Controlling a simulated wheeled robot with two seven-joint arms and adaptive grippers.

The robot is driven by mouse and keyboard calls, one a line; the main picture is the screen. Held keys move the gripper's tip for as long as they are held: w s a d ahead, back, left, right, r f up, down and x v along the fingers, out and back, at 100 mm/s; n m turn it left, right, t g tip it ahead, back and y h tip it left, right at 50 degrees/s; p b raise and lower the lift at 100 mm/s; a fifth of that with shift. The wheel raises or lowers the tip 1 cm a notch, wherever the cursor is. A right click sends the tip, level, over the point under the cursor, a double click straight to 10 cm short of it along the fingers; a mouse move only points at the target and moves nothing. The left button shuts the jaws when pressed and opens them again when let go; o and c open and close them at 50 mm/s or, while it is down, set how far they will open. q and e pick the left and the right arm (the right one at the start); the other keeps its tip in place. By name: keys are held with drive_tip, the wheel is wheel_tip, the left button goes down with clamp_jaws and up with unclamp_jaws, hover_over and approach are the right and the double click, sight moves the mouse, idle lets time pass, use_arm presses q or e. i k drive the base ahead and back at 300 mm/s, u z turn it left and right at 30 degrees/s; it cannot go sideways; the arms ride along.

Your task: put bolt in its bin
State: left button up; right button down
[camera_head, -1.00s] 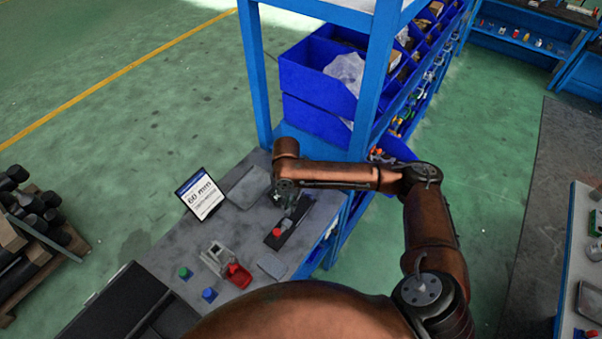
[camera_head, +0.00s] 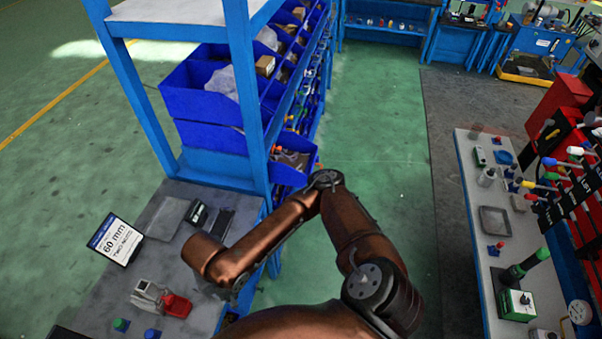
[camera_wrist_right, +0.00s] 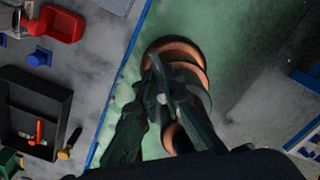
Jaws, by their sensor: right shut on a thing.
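My right gripper (camera_wrist_right: 160,88) is shut in the right wrist view, with a small pale grey piece (camera_wrist_right: 162,99) between its fingers. The piece may be the bolt; the fingers cover most of it. In the head view the right gripper (camera_head: 238,284) is mostly hidden by my wrist, low at the workbench's right edge. A small red bin (camera_head: 176,305) sits on the workbench, left of the gripper. Blue bins (camera_head: 200,105) stand on the rack behind. I cannot tell which bin is the bolt's. My left gripper is not in view.
The workbench (camera_head: 95,290) holds a tilted "60 mm" sign (camera_head: 116,240), a flat grey tray (camera_head: 168,218) and green and blue pieces. A blue rack post (camera_head: 245,90) stands close behind my arm. Another bench (camera_head: 480,240) stands right, across open green floor (camera_head: 370,130).

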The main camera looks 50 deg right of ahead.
sight(291, 163)
drive_tip(key=k, duration=0.65)
drive_tip(key=z, duration=1.85)
drive_tip(key=i, duration=2.55)
drive_tip(key=u, duration=2.7)
